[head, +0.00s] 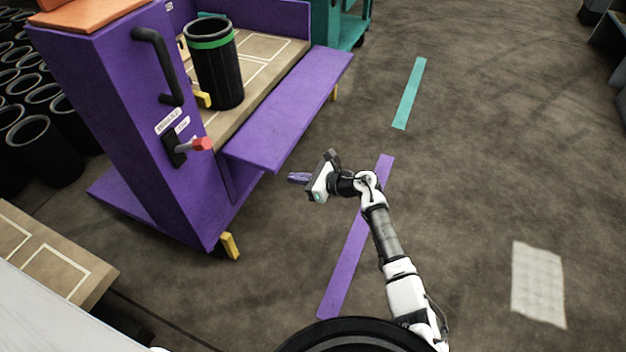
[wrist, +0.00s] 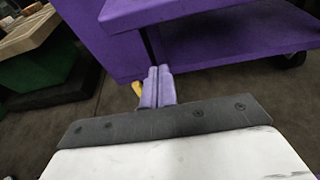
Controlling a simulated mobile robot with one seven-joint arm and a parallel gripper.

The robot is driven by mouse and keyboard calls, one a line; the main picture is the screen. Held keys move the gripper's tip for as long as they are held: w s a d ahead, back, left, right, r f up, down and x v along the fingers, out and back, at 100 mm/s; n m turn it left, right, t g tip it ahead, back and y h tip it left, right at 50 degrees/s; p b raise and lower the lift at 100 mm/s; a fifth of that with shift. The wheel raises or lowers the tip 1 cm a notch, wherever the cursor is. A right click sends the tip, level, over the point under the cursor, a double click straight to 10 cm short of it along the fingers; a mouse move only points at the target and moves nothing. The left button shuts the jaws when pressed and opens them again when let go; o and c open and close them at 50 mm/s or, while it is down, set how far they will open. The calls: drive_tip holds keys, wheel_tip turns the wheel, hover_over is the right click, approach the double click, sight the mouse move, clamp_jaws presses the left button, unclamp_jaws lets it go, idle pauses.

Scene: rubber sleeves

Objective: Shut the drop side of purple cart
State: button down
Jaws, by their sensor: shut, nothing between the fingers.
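The purple cart (head: 140,125) stands at the left in the head view. Its drop side (head: 290,110) is folded down and sticks out to the right, roughly level with the cart's bed (head: 262,72). In the wrist view the drop side (wrist: 170,10) shows at the top, above a lower purple panel (wrist: 240,40). A lever with a red knob (head: 201,144) is on the cart's end panel. My gripper (head: 297,178) is shut and empty, to the right of the cart and apart from the drop side. Its purple fingers (wrist: 157,84) point toward the cart in the wrist view.
A black sleeve with a green band (head: 214,65) stands on the cart's bed. Several black sleeves (head: 45,145) stand at the far left. A teal cart (head: 345,25) is behind.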

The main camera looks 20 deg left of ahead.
drive_tip(key=a+r, duration=0.2)
drive_tip(key=r, duration=0.1)
drive_tip(key=shift+r, duration=0.15)
drive_tip(key=shift+w+r+p, duration=0.1)
drive_tip(key=shift+p, duration=0.2)
